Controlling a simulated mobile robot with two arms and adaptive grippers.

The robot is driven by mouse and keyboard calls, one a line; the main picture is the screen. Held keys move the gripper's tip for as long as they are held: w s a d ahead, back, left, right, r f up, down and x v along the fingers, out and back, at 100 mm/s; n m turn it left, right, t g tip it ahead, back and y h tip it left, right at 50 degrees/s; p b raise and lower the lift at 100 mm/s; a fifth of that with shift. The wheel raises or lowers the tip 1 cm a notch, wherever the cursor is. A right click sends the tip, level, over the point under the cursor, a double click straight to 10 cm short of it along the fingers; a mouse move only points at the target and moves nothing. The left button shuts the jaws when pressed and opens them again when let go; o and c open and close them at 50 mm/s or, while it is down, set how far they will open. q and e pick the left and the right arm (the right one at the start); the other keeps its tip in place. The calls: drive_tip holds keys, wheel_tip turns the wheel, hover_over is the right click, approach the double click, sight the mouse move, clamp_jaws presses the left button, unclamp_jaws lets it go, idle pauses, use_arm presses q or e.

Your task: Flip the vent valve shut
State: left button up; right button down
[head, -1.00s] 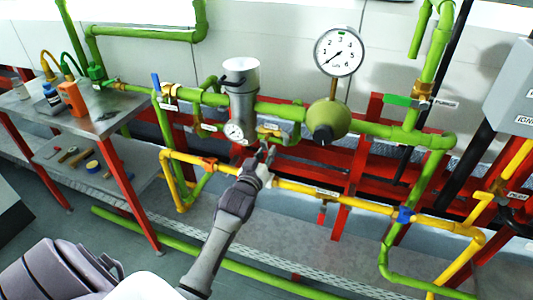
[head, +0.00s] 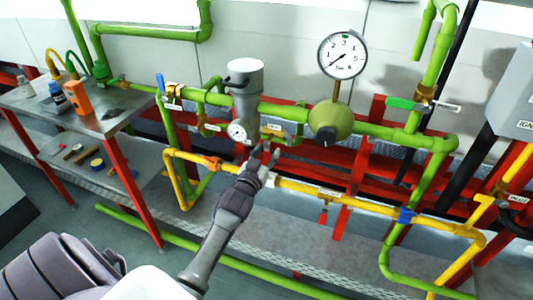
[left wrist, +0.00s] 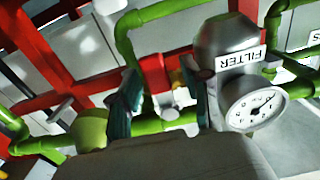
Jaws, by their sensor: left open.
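My left gripper (head: 267,154) is open and empty, just below and right of the small filter gauge in the head view. A small valve with a yellowish tag (head: 275,127) sits on the green pipe just above the gripper. I cannot read a vent label on any valve, so I cannot tell which is the vent valve. My right gripper is not in view.
The grey filter (head: 246,85) stands left of the gripper, labelled FILTER in the left wrist view (left wrist: 238,60). The green regulator (head: 330,122) and large gauge (head: 341,55) are to the right. A yellow pipe (head: 300,188) crosses below. A metal bench (head: 103,120) stands left.

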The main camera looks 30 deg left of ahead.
use_arm(q)
drive_tip(key=v, duration=1.2)
drive_tip(key=shift+f, duration=0.15)
drive_tip(key=s+d+f+m+g+h, duration=0.1)
drive_tip(key=s+d+f+g, duration=0.15)
drive_tip(key=f, duration=0.85)
drive_tip(key=s+d+f+g+h, duration=0.1)
drive_tip(key=s+d+f+g, duration=0.15)
drive_tip(key=f, duration=0.75)
drive_tip(key=s+d+f+m+g+h, duration=0.1)
drive_tip(key=s+d+f+g+h, duration=0.15)
drive_tip(key=f, duration=0.85)
drive_tip(key=s+d+f+m+g, duration=0.1)
drive_tip(key=s+d+f+g, duration=0.3)
drive_tip(key=s+f, duration=0.95)
drive_tip(key=s+f+m+g, duration=0.1)
drive_tip(key=s+f+g, duration=0.1)
drive_tip(key=s, duration=0.8)
drive_tip(key=s+f+m+g, duration=0.1)
drive_tip(key=s+f+g, duration=0.2)
drive_tip(key=s, duration=0.7)
wheel_tip(320, 180, down, 2)
drive_tip(key=shift+d+f, duration=0.15)
drive_tip(key=shift+d, duration=0.15)
drive_tip(key=shift+c, duration=0.2)
